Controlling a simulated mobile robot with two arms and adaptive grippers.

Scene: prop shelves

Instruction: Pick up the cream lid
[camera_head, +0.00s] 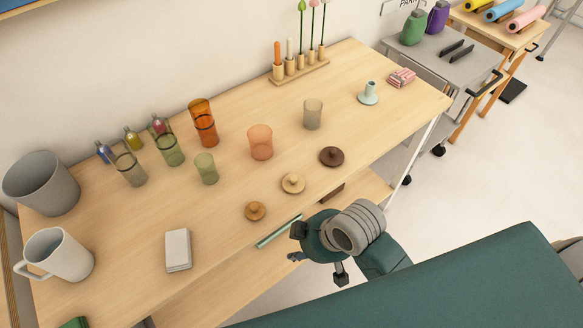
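The cream lid (293,183), a small round disc with a knob, lies flat on the wooden table (225,225) near its front edge. It sits between a tan-brown lid (256,211) at its lower left and a dark brown lid (332,156) at its upper right. My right gripper (318,254) is in front of the table edge, below and right of the cream lid in the picture, apart from it. Its dark fingers look spread and empty, partly hidden by its own body. My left gripper is not in view.
Several glass tumblers stand behind the lids, the nearest an orange-pink one (260,142). A green bar (279,231) lies along the front edge. A white box (178,250), a mug (62,254) and a grey pot (41,183) stand at left. Table around the lids is clear.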

